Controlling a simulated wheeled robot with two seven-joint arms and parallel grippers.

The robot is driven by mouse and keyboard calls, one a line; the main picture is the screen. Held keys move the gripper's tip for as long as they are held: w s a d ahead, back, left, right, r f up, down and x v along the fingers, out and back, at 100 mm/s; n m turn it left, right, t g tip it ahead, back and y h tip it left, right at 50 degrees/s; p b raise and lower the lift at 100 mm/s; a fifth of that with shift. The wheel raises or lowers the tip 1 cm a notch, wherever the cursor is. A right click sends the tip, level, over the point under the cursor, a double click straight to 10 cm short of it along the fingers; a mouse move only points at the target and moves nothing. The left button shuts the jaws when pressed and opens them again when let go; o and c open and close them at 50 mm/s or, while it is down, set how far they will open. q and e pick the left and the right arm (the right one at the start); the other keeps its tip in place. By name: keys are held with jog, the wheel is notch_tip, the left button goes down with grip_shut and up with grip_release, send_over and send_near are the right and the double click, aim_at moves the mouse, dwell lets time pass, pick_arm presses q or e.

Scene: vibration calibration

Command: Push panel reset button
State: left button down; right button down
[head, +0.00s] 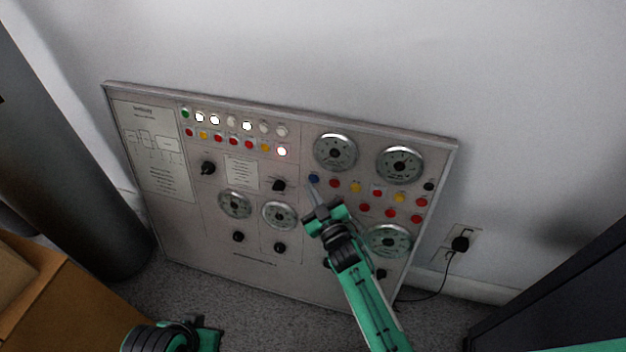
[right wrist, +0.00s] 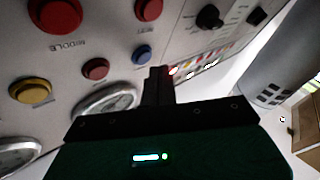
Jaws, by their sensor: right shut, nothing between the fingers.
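The grey control panel (head: 250,268) leans against the wall, covered in buttons, knobs and dials. A blue button (head: 313,178) sits under the upper middle dial; it also shows in the right wrist view (right wrist: 141,54). In the right wrist view the fingertips (right wrist: 157,72) are just right of the blue button; contact cannot be told. My left gripper's fingers are not in view.
A dark cylinder (head: 70,150) stands left of the panel and a cardboard box (head: 60,310) is at lower left. A wall outlet with a plugged black cord (head: 460,243) is at right. A dark cabinet (head: 560,290) stands at lower right. Grey carpet lies before the panel.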

jog(key=shift+w, duration=0.2)
jog(key=shift+w+d+f, duration=0.1)
jog(key=shift+w+d, duration=0.05)
jog(key=shift+w, duration=0.1)
jog(key=shift+w+d, duration=0.1)
jog(key=shift+w, duration=0.25)
dwell(0.9)
jog(key=shift+s, duration=0.15)
jog(key=shift+s+a+p, duration=0.2)
jog(key=shift+s+p, duration=0.1)
jog(key=shift+s, duration=0.35)
jog(key=s, duration=0.1)
jog(key=s+a+p, duration=0.1)
jog(key=s, duration=0.1)
jog(key=s+r+p, duration=0.1)
jog(key=shift+s+a+r, duration=0.1)
jog(key=shift+s+a, duration=0.2)
